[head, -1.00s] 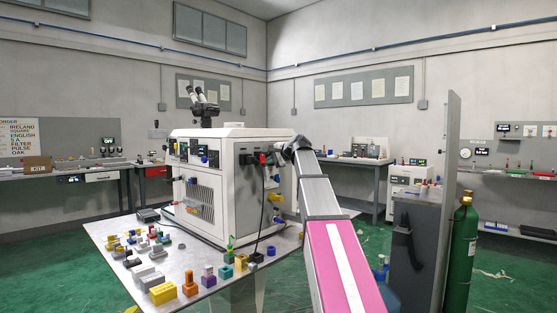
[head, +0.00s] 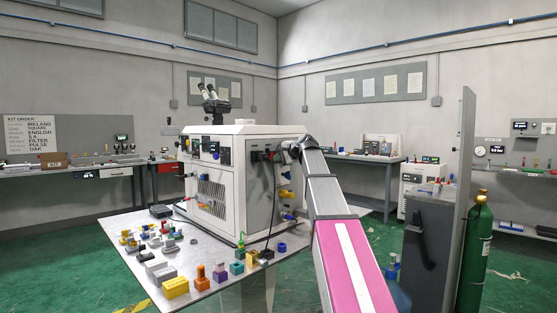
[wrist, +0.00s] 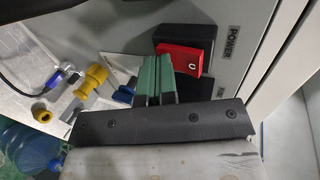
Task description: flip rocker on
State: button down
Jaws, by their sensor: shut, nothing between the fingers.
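The red rocker (wrist: 190,60) sits in a black housing (wrist: 180,39) under the label POWER on the machine's grey panel, in the wrist view. A white mark shows near its right end. My gripper (wrist: 160,68) is shut and empty, its green fingers at the rocker's left edge and partly over it. I cannot tell whether they touch it. In the head view the white machine (head: 247,180) stands on the table (head: 215,270), with my arm reaching to its right side panel. There the rocker and fingertips are too small or hidden to make out.
Yellow connectors (wrist: 93,80) and a blue part (wrist: 122,95) stick out near my fingers. A dark cable (head: 273,215) hangs down the panel. Several coloured blocks lie on the table's front. A green cylinder (head: 474,255) stands at the right.

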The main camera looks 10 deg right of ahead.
jog(key=shift+r, duration=0.1)
jog(key=shift+r, duration=0.7)
jog(key=v, duration=1.4)
jog(key=shift+f, duration=0.25)
jog(key=shift+d, duration=0.1)
